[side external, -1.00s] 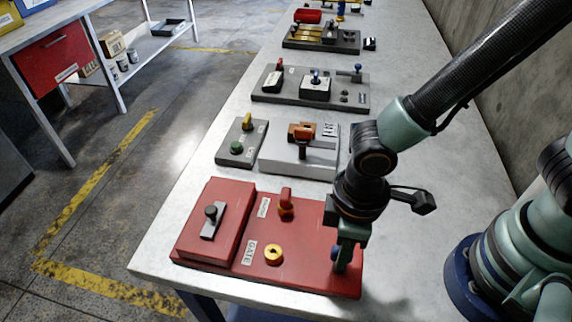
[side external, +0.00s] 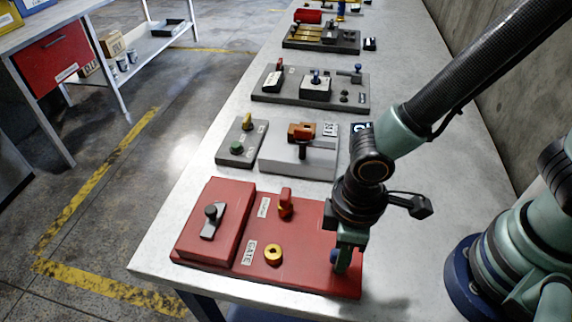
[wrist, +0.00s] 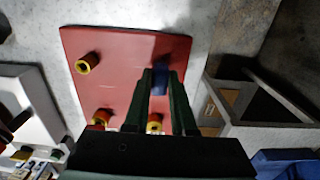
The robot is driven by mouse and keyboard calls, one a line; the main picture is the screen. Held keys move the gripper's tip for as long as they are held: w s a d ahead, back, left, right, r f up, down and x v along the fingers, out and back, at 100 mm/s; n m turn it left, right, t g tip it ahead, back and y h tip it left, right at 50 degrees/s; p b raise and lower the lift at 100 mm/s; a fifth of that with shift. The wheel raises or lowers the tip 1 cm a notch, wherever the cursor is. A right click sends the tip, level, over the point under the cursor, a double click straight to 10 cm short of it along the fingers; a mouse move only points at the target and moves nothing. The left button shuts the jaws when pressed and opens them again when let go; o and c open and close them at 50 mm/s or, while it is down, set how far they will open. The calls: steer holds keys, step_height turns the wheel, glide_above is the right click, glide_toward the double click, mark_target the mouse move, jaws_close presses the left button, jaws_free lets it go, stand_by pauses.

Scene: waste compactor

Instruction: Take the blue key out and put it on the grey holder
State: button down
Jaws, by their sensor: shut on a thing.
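The blue key (side external: 333,256) shows as a small blue piece at my gripper (side external: 345,262), low over the right front part of the red panel (side external: 310,272). In the wrist view the blue key (wrist: 160,82) sits between the two dark green fingers of my gripper (wrist: 160,76), which are shut on it. The fingers hide much of it, and I cannot tell whether its lower end touches the panel. I cannot tell for sure which grey part is the grey holder; a grey block (side external: 275,160) with an orange-brown handle stands behind the panel.
The red panel carries a gold ring (side external: 273,254), a red handle (side external: 286,203) and a raised red box (side external: 213,232) with a dark latch. A dark grey box with a green button (side external: 236,147) and other panels stand farther back. Bare table lies at the panel's right.

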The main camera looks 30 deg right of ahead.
steer(key=c, duration=0.7)
jaws_free()
steer(key=shift+o, duration=0.2)
steer(key=shift+c, duration=0.4)
steer(key=shift+r, duration=3.5)
steer(key=shift+w, duration=0.1)
